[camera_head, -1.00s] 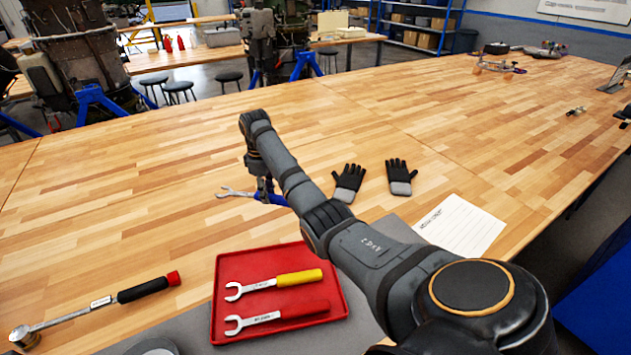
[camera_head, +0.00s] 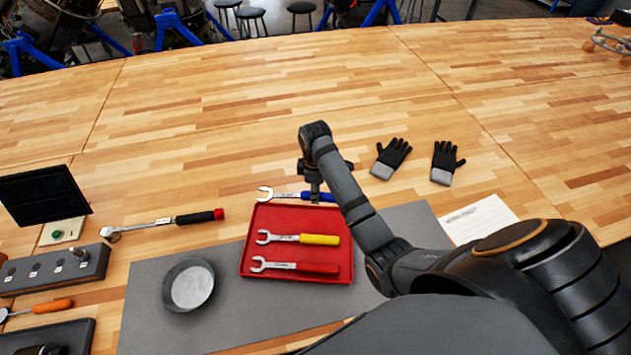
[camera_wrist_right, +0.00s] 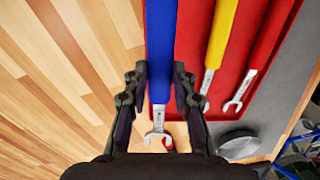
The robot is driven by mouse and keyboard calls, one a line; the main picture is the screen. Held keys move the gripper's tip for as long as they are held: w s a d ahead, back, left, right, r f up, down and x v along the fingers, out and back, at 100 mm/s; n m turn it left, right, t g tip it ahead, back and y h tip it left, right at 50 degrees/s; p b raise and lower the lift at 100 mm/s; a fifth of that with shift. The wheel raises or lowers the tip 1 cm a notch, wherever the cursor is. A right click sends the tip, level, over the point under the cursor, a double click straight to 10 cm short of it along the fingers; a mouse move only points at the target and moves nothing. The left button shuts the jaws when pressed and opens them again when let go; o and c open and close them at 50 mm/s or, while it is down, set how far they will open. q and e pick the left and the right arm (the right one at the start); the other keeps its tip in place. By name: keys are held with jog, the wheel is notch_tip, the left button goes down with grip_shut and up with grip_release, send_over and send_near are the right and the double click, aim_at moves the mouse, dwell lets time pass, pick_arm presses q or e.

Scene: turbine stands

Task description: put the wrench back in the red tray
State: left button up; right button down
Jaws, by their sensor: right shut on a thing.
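The blue-handled wrench (camera_head: 284,195) is in my right gripper (camera_head: 314,188), its open jaw end pointing left in the head view. It appears at the far edge of the red tray (camera_head: 246,262); its exact height is unclear. In the right wrist view the blue wrench (camera_wrist_right: 160,45) lies between the fingers of my right gripper (camera_wrist_right: 160,82), with the red tray (camera_wrist_right: 190,45) beside and behind it. A yellow-handled wrench (camera_head: 318,240) and a red-handled wrench (camera_head: 315,268) lie in the tray, side by side. My left gripper is not in view.
A grey mat (camera_head: 215,322) lies under the tray, with a round dish (camera_head: 189,285) to the tray's left. A torque wrench (camera_head: 165,223) lies further left. Black gloves (camera_head: 391,158) and a paper sheet (camera_head: 480,218) lie right.

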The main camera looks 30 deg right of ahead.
jog(key=shift+s+a+r, duration=0.2)
jog(key=shift+s+a, duration=0.1)
jog(key=shift+s, duration=0.2)
jog(key=shift+f, duration=0.1)
jog(key=shift+w+f, duration=0.1)
jog(key=shift+f, duration=0.35)
notch_tip(320, 180, down, 6)
jog(key=shift+f+b, duration=0.1)
jog(key=shift+b, duration=0.35)
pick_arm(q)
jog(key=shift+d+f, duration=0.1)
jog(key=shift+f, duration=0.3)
pick_arm(e)
jog(key=shift+f, duration=0.7)
pick_arm(q)
jog(key=shift+b, duration=0.3)
pick_arm(e)
jog(key=shift+f, duration=0.2)
jog(key=c, duration=1)
grip_release()
